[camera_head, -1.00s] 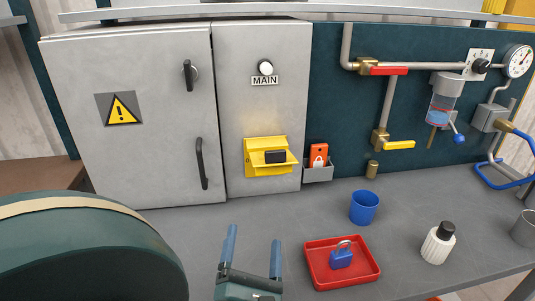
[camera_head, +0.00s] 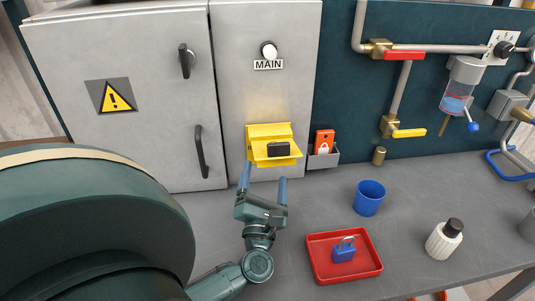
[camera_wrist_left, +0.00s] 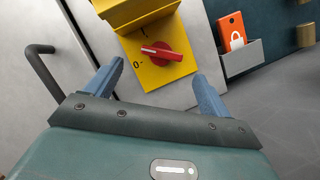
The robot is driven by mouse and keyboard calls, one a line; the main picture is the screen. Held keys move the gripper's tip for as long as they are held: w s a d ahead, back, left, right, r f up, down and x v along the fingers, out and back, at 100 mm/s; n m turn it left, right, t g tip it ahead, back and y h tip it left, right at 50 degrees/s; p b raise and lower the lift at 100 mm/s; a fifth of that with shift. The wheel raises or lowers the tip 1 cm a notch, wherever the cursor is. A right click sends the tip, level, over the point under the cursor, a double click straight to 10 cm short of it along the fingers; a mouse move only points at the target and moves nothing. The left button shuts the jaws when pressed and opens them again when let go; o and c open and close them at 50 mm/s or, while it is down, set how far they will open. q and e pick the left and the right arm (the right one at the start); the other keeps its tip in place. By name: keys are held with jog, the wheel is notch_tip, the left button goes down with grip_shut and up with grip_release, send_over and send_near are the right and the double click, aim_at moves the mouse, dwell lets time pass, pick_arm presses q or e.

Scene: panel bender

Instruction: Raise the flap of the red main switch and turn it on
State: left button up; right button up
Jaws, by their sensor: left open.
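The main switch housing (camera_head: 270,132) is yellow and mounted on the narrow grey cabinet door, with a yellow flap (camera_head: 276,160) jutting out and a black block on it. In the left wrist view the red switch knob (camera_wrist_left: 165,53) shows on its yellow plate below the flap (camera_wrist_left: 135,12). The knob's white mark points left, beside the "0". In the head view the flap hides the knob. My left gripper (camera_head: 265,182) is open and empty, just below and in front of the housing. Its two blue fingers (camera_wrist_left: 160,80) show apart below the knob, not visibly touching it.
A white lamp (camera_head: 268,50) sits above the MAIN label. A grey holder (camera_head: 325,160) with a red padlock-marked tag (camera_head: 324,141) is right of the switch. A blue cup (camera_head: 369,197), red tray (camera_head: 318,268) with blue padlock (camera_head: 344,252), and white bottle (camera_head: 442,242) stand on the bench.

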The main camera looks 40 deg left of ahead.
pick_arm(q)
jog(key=p+x, duration=0.1)
jog(key=x, duration=0.5)
jog(key=shift+f, duration=0.15)
pick_arm(e)
jog(key=shift+s+d+r, duration=0.1)
jog(key=shift+s+r, duration=0.05)
pick_arm(q)
jog(key=shift+c, duration=0.2)
jog(key=c, duration=0.9)
jog(key=shift+s+a+m+h, duration=0.1)
jog(key=shift+m+h, duration=0.5)
jog(key=shift+m, duration=0.75)
jog(key=shift+m+h, duration=0.6)
jog(key=shift+m, duration=0.75)
jog(key=shift+c, duration=0.2)
pick_arm(e)
jog(key=shift+r, duration=0.1)
pick_arm(q)
jog(key=o, duration=1)
